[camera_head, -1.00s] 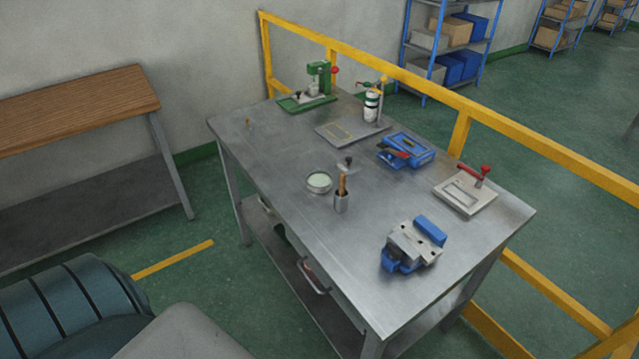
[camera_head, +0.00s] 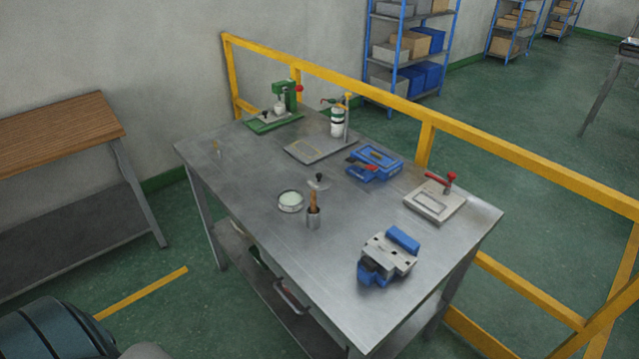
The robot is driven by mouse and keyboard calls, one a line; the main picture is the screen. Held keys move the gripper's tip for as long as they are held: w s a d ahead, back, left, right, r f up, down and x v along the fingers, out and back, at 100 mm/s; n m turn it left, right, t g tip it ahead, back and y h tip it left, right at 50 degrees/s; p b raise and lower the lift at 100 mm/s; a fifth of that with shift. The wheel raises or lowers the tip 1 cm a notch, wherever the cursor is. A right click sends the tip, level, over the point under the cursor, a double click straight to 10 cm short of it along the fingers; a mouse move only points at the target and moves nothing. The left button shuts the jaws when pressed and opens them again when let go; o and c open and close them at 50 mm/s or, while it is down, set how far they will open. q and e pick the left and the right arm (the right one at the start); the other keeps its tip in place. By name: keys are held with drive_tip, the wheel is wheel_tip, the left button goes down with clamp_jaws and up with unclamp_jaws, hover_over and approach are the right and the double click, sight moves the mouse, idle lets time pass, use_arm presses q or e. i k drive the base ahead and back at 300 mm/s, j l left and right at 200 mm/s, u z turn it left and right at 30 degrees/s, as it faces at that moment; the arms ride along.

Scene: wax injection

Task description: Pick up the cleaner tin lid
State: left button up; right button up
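The cleaner tin lid seems to be the thin grey disc with a small black knob (camera_head: 318,184) on the metal workbench (camera_head: 250,185). It lies just behind and to the right of a round open tin with pale contents (camera_head: 290,202). A small metal cup (camera_head: 313,220) with a wooden-handled tool stands in front of the lid. The handle's top comes close to the lid's near edge in the picture. Neither of my grippers is in view.
Also on the bench are a green press (camera_head: 276,108), a plate with a bottle stand (camera_head: 320,147), a blue case (camera_head: 374,164), a clamp mould with red handle (camera_head: 436,200) and a blue-grey vise (camera_head: 386,258). A yellow rail (camera_head: 380,105) runs behind. The bench's near-left part is clear.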

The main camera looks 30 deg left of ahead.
sight(318, 182)
drive_tip(key=j+z, duration=0.3)
drive_tip(key=j, duration=1.05)
drive_tip(key=i, duration=0.05)
